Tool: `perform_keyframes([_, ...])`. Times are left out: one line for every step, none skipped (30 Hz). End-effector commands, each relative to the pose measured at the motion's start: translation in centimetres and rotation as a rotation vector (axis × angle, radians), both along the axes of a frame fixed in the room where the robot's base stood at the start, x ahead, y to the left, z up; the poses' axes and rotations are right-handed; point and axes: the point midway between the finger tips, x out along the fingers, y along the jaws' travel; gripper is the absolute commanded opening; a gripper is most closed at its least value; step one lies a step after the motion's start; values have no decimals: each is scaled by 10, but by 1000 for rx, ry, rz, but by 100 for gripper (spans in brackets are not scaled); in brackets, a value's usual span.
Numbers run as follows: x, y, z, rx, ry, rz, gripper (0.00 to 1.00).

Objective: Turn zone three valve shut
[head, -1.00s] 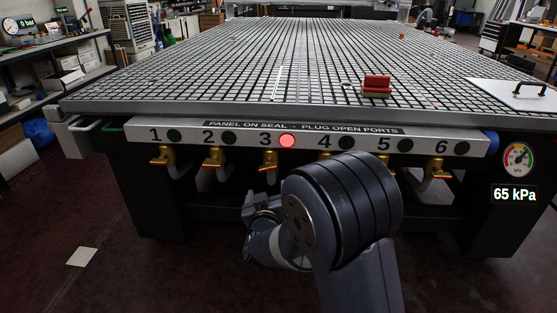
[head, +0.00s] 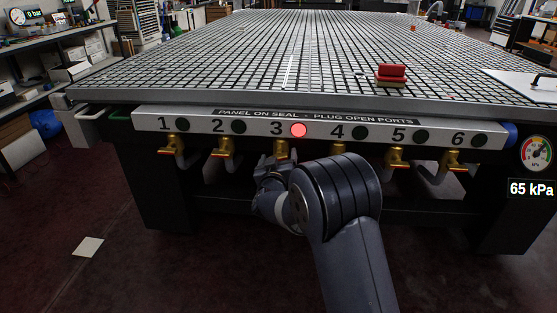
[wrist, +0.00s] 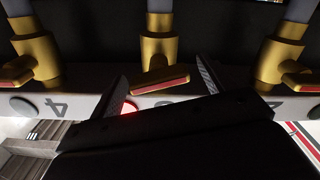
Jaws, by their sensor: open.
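The zone three valve is a brass valve (head: 281,149) under the number 3 on the table's front panel, beside a lit red lamp (head: 298,130). In the wrist view its brass body (wrist: 157,48) hangs upside down, with a red-edged lever (wrist: 160,85) lying crosswise and slightly tilted. My gripper (head: 268,168) is just below this valve in the head view. In the wrist view my gripper (wrist: 162,72) is open, with one finger on each side of the lever and gaps visible. My arm hides part of the valve in the head view.
Neighbouring brass valves, zone two (head: 222,147) and zone four (head: 338,148), stand close on either side. The grid table (head: 200,75) carries a red block (head: 391,72) and a white panel (head: 525,85). A gauge display (head: 531,189) reads 65 kPa.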

Motion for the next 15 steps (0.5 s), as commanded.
perform_keyframes([3, -1, 0, 0, -1, -1, 78])
perform_keyframes([4, -1, 0, 0, -1, -1, 78])
perform_keyframes([5, -1, 0, 0, -1, -1, 78])
perform_keyframes([5, -1, 0, -1, -1, -1, 78])
perform_keyframes([5, -1, 0, -1, -1, -1, 78])
perform_keyframes([5, -1, 1, -1, -1, -1, 78])
perform_keyframes([5, -1, 1, -1, -1, -1, 78])
perform_keyframes([5, -1, 1, -1, 0, -1, 78])
perform_keyframes([5, -1, 1, -1, 0, -1, 78])
perform_keyframes([5, -1, 1, -1, 0, -1, 78])
perform_keyframes([5, -1, 1, -1, 0, -1, 78])
perform_keyframes([5, -1, 1, -1, 0, -1, 76])
perform_keyframes([5, -1, 1, -1, 0, -1, 73])
perform_keyframes([5, -1, 1, -1, 0, -1, 71])
perform_keyframes([5, -1, 1, -1, 0, 0, 68])
